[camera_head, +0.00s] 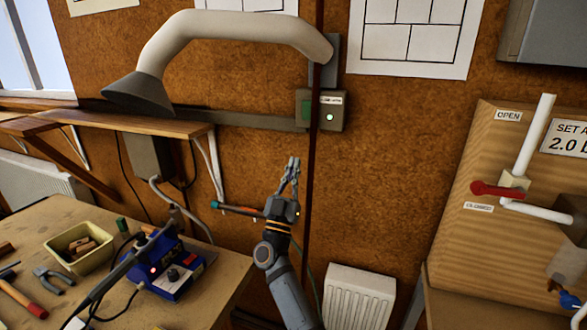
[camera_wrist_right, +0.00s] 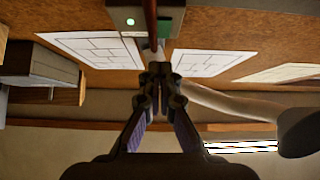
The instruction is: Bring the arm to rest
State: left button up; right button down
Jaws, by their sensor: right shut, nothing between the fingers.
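My right gripper (camera_head: 291,163) points up in the head view, in front of the brown wall board and left of a dark vertical bar. Its fingers are together with nothing between them. In the right wrist view the closed fingertips (camera_wrist_right: 160,68) show at the middle, below a grey switch box (camera_wrist_right: 142,20). In the head view that switch box (camera_head: 335,116) has a green button and a lit white one, up and right of the gripper. My left gripper is not in view.
A bench (camera_head: 45,225) at lower left holds a blue soldering station (camera_head: 165,275), a yellow tray (camera_head: 62,240) and hand tools. A grey fume hood (camera_head: 138,92) hangs above. A wooden panel with a red valve lever (camera_head: 497,190) stands right. A white radiator (camera_head: 357,298) is low down.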

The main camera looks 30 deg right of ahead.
jog(key=w+a+f+n+t+y, duration=0.25)
jog(key=f+n+y, duration=0.35)
jog(key=f, duration=0.5)
jog(key=w+a+f+n+t+y, duration=0.1)
jog(key=w+a+f+n+y, duration=0.2)
jog(key=f+y, duration=0.65)
jog(key=s+a+f+n+g+y, duration=0.1)
jog(key=s+f+n+g+y, duration=0.3)
jog(key=f, duration=1.2)
jog(key=s+f+m+g+h, duration=0.1)
jog(key=s+f+g, duration=0.35)
jog(key=f, duration=1.05)
jog(key=s+d+f+g+y, duration=0.1)
jog(key=s+f+g, duration=0.5)
jog(key=s+f, duration=1.55)
jog(key=s+d+f+m+g, duration=0.1)
jog(key=s+f+g, duration=0.2)
jog(key=s, duration=1)
jog(key=s+d+f+g, duration=0.1)
jog(key=s+f+g, duration=0.1)
jog(key=s, duration=1.1)
jog(key=shift+s+d+f+m+g, duration=0.3)
jog(key=shift+d+f+m+g, duration=0.1)
jog(key=shift+f, duration=0.1)
